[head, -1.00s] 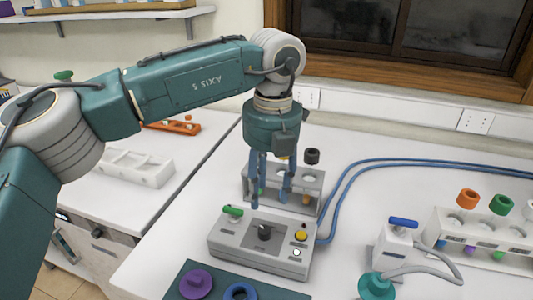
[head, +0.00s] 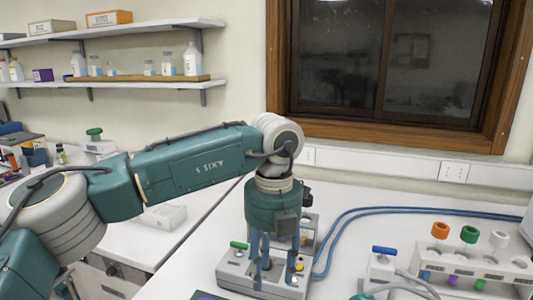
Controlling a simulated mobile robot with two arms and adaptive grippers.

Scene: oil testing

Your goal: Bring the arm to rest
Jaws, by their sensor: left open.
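My left arm (head: 195,170) reaches in from the left in the head view, with its elbow bent down. My left gripper (head: 276,279) points straight down in front of the grey control box (head: 236,277) and partly hides it. Its fingers are apart, with nothing seen between them. The box has a green handle (head: 239,245) and a yellow knob. A grey rack (head: 309,223) stands behind the gripper, mostly hidden. My right gripper is not in view.
At the right stand a white rack (head: 460,262) with orange, green and white caps and a small device with a blue handle (head: 384,250). Blue hoses (head: 400,210) cross the bench. Shelves (head: 110,82) with bottles hang on the back left wall beside a window (head: 385,60).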

